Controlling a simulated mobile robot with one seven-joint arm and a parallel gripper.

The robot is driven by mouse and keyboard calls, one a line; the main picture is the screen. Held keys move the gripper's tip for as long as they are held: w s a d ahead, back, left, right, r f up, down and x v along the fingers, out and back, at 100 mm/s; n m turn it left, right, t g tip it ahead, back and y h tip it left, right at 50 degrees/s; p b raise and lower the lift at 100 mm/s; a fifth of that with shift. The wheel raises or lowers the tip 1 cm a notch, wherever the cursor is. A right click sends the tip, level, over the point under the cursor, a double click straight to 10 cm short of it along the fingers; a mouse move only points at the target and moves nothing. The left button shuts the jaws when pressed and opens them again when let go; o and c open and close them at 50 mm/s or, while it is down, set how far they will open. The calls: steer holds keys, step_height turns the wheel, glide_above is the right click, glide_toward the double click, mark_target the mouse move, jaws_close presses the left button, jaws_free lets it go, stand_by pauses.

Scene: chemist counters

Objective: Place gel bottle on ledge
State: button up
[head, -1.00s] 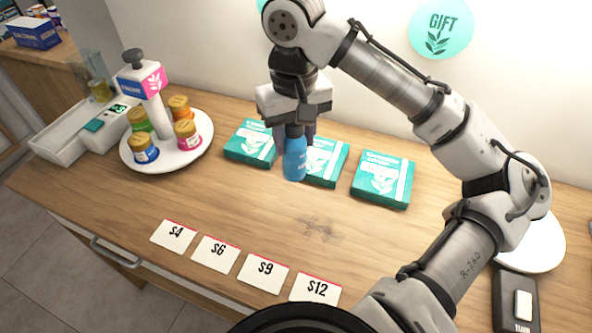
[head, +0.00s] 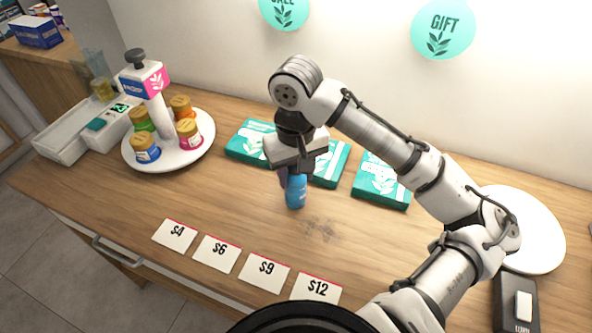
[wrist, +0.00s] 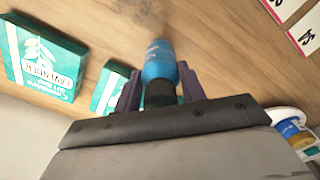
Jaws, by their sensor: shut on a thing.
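The gel bottle (head: 296,191) is blue with a dark cap. My gripper (head: 291,176) is shut on it near the cap and holds it upright over the middle of the wooden counter. In the wrist view the bottle (wrist: 159,62) sits between the two purple fingers of my gripper (wrist: 160,90). I cannot tell whether its base touches the counter. No ledge can be clearly made out.
Teal boxes (head: 381,181) lie behind the bottle. Price cards (head: 264,272) line the front edge. A round stand (head: 190,152) with several jars is at left, a white plate (head: 545,240) at right.

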steer(key=o, duration=1)
steer(key=shift+f, duration=0.1)
steer(key=shift+o, duration=0.2)
